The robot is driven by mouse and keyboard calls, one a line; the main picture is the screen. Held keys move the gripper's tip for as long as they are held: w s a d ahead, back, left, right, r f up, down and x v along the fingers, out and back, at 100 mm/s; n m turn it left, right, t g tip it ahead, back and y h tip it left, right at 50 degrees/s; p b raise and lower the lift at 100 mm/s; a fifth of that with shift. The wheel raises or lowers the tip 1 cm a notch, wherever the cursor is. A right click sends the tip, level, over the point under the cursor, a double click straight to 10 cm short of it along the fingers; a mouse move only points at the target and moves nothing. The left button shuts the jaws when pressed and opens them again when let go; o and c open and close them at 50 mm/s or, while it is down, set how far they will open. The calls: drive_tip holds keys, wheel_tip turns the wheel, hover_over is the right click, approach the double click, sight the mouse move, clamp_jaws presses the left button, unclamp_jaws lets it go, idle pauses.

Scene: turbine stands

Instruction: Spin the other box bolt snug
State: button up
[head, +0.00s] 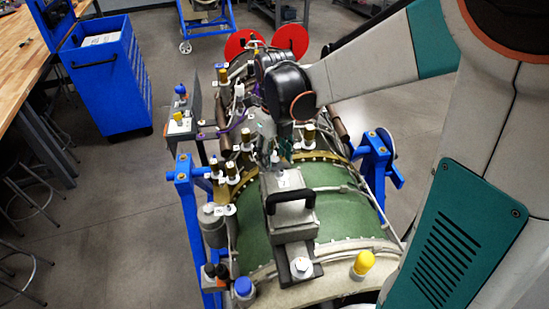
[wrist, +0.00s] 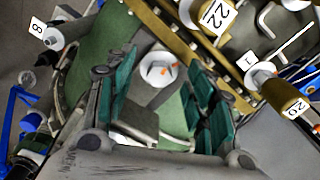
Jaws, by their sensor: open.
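The grey box (head: 292,215) with a black handle sits on the green turbine casing in the head view. One box bolt (head: 302,266), with a pale head, is on the dark bracket at the box's near end. My gripper (head: 279,156) points down at the box's far end, where it hides most of what is below. In the wrist view, a bolt (wrist: 160,69) with a white round head and orange marks lies between the spread teal fingers of my gripper (wrist: 163,78). The fingers look apart from it; their height above it is unclear.
Brass-coloured fittings with white tags, including one marked 22 (wrist: 218,15), crowd the flange beside the fingers. Blue stand posts (head: 187,190) flank the turbine. A yellow-capped fitting (head: 363,264) is at the near right. A blue tool cart (head: 110,75) stands at the left with open floor around it.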

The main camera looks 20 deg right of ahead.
sight(275, 159)
drive_tip(key=shift+r+p, duration=1.65)
drive_tip(key=shift+r, duration=0.85)
